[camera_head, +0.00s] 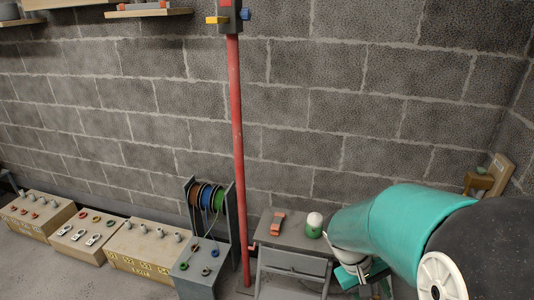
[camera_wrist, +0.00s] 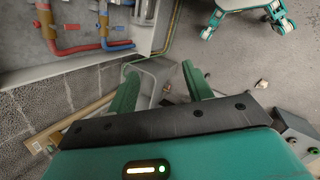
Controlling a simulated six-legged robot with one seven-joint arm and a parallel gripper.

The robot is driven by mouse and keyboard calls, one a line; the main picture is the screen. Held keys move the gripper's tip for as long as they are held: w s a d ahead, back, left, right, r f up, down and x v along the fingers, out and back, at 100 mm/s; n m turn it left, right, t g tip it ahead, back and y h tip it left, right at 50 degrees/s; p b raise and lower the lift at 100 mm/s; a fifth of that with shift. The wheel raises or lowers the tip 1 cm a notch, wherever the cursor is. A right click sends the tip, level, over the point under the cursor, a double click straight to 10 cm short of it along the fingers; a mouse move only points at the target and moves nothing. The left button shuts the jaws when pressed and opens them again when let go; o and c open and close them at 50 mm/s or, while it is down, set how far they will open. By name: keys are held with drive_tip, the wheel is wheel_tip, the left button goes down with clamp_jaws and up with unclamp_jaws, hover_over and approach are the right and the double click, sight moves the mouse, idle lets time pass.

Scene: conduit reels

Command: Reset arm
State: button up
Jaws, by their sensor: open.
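My teal arm comes in from the right in the head view, and its far end hangs low beside a small grey table (camera_head: 290,232). In the wrist view my gripper (camera_wrist: 160,82) shows two green fingers standing well apart. Nothing is held between them; a grey box-like shape and floor show beyond the gap. In the head view the fingers are mostly hidden behind the arm.
A red pipe (camera_head: 237,150) rises along the block wall. Left of it stand a reel rack (camera_head: 222,250) with coloured reels and several wooden crates (camera_head: 135,248). An orange tool (camera_head: 278,222) and a green-white item (camera_head: 314,225) lie on the table. Pipes (camera_wrist: 75,50) show in the wrist view.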

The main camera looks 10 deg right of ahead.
drive_tip(key=s+a+r+t+y, duration=0.1)
drive_tip(key=a+r+t+y, duration=0.1)
drive_tip(key=a+r+t, duration=0.2)
drive_tip(key=s+a+r+t+y, duration=0.2)
drive_tip(key=a+r+t, duration=0.2)
drive_tip(key=a+r, duration=0.7)
drive_tip(key=shift+s+r+t+y, duration=0.25)
drive_tip(key=shift+r+t+y, duration=0.15)
drive_tip(key=shift+r, duration=0.05)
drive_tip(key=c, duration=0.3)
drive_tip(key=shift+d, duration=0.15)
